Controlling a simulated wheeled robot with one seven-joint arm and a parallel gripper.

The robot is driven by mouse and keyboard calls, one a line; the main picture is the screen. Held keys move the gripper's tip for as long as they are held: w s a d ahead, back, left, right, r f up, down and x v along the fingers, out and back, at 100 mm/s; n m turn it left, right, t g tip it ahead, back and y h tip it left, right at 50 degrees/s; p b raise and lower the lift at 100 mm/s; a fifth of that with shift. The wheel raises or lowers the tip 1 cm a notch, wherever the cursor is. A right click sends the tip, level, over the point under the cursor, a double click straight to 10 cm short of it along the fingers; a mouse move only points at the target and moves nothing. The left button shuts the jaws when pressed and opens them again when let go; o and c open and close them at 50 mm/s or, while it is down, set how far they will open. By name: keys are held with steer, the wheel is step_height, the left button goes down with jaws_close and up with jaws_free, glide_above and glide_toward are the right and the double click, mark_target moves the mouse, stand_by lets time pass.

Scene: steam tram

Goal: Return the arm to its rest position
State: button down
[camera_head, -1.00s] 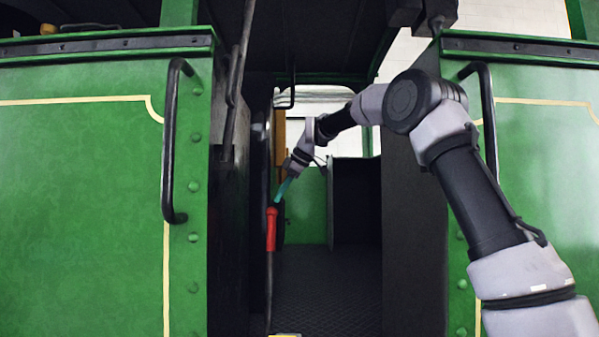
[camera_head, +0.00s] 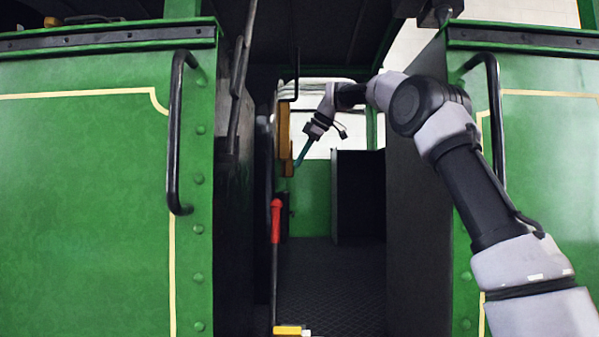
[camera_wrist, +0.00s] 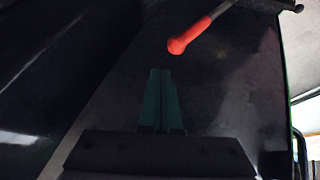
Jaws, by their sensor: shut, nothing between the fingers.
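My arm reaches from the lower right of the head view through the doorway of the green tram. My gripper (camera_head: 297,164) hangs inside the cab, pointing down and to the left. Its teal fingers are shut together with nothing between them, as the wrist view (camera_wrist: 161,75) shows. A lever with a red handle (camera_head: 276,206) stands upright below and to the left of the gripper, apart from it. The red handle (camera_wrist: 190,36) also shows above the fingertips in the wrist view, with a gap between them.
Green side panels with black grab rails (camera_head: 178,135) (camera_head: 494,125) flank the doorway. A dark box-like partition (camera_head: 360,195) stands inside on the right. A yellow block (camera_head: 290,330) lies at the lever's foot. The dark cab floor (camera_head: 325,290) is clear.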

steer(key=s+d+f+m+t+h, duration=0.1)
steer(key=s+d+m, duration=0.45)
steer(key=s, duration=0.35)
steer(key=s+d+f+m+t+h, duration=0.1)
steer(key=s+d+m, duration=0.45)
steer(key=s, duration=0.35)
steer(key=s+d+f+m, duration=0.3)
steer(key=s+f, duration=0.2)
steer(key=s, duration=0.2)
steer(key=s+d+f+m+h, duration=0.1)
steer(key=s+d+f+m, duration=0.3)
steer(key=s+f, duration=0.2)
steer(key=s+d+f+m+t, duration=0.1)
steer(key=s+d+f+m, duration=0.2)
steer(key=s+f, duration=0.3)
steer(key=s+m, duration=0.1)
steer(key=s, duration=0.2)
steer(key=shift+d+h, duration=0.4)
